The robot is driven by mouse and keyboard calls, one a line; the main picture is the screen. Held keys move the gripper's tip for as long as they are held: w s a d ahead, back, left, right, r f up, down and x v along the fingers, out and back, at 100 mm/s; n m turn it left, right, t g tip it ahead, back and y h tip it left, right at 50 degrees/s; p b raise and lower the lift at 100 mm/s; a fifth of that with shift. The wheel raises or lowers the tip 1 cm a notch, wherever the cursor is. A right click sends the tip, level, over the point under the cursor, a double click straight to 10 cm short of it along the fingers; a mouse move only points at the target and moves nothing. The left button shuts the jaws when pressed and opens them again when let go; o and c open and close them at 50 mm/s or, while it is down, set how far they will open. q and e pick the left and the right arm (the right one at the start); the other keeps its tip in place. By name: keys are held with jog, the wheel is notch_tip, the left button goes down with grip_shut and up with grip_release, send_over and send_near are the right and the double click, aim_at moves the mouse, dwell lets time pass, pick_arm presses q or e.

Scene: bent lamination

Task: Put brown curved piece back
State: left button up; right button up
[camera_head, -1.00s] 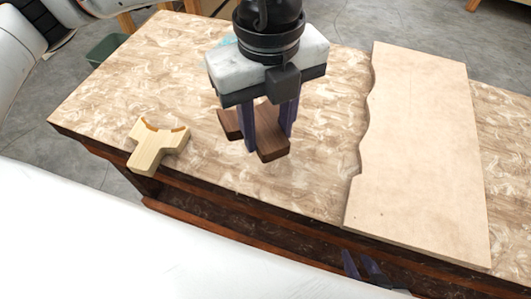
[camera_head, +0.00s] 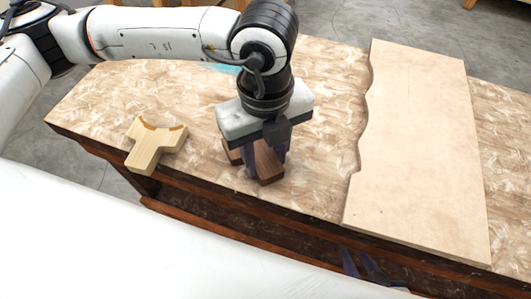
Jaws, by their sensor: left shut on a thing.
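The brown curved piece (camera_head: 268,163) is dark wood and sits low over the patterned table top, right of the pale wooden piece. My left gripper (camera_head: 253,164) is shut on it from above, and its body hides part of the piece. I cannot tell whether the piece touches the table. My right gripper (camera_head: 363,266) shows at the bottom edge, below the table's front edge, with its dark fingers apart and nothing between them.
A pale Y-shaped wooden piece (camera_head: 155,142) with a curved brown-edged notch lies at the table's front left. A wavy-edged light board (camera_head: 420,150) lies on the right. The patterned table top (camera_head: 320,110) is bare between the brown piece and the board.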

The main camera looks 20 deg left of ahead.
aim_at(266, 161)
pick_arm(q)
jog(key=o, duration=1.1)
jog(key=shift+c, duration=0.2)
notch_tip(266, 161, up, 12)
jog(key=p, duration=0.1)
jog(key=shift+r, duration=0.15)
